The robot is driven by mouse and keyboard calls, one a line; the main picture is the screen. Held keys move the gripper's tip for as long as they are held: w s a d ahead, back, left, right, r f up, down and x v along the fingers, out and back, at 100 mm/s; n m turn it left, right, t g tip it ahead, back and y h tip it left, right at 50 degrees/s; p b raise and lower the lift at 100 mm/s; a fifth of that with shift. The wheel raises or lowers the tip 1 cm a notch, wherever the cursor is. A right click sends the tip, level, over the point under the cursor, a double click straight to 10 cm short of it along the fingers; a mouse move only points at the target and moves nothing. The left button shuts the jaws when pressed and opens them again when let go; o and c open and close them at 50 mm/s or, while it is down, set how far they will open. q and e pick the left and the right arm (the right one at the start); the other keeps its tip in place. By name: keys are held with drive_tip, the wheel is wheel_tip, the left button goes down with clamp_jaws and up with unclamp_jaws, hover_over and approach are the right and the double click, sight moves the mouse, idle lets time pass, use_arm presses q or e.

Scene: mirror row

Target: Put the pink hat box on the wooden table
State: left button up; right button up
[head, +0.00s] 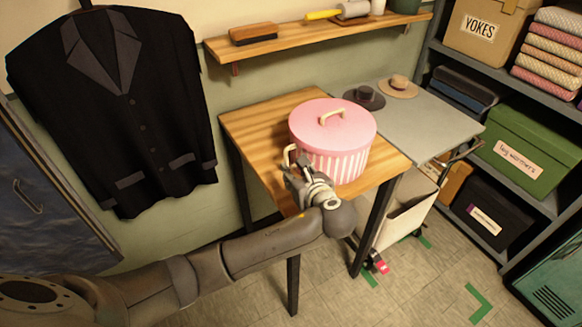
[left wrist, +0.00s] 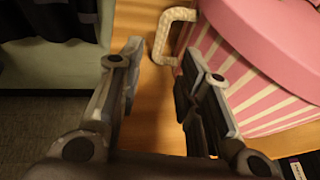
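The pink hat box (head: 345,160) is round, with a pink lid, a cream top handle and pink-and-white striped sides. It stands upright on the wooden table (head: 255,125), toward the table's right side. My left gripper (head: 294,170) is at the box's near left side, by a cream side handle (head: 287,154). In the left wrist view the fingers of my left gripper (left wrist: 165,70) are spread with nothing between them. The side handle (left wrist: 172,35) shows just beyond the fingertips, and the box wall (left wrist: 235,75) is close by the right finger. My right gripper is not in view.
A grey table with a dark hat (head: 364,97) and a tan hat (head: 399,86) adjoins on the right. A wall shelf (head: 300,42) holds brushes above. A dark jacket (head: 115,110) hangs left. A rack with boxes (head: 524,150) stands right. The wooden table's left part is clear.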

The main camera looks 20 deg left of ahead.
use_arm(q)
drive_tip(key=v, duration=0.6)
drive_tip(key=shift+s+d+r, duration=0.15)
drive_tip(key=shift+s+d, duration=0.1)
drive_tip(key=shift+s, duration=0.05)
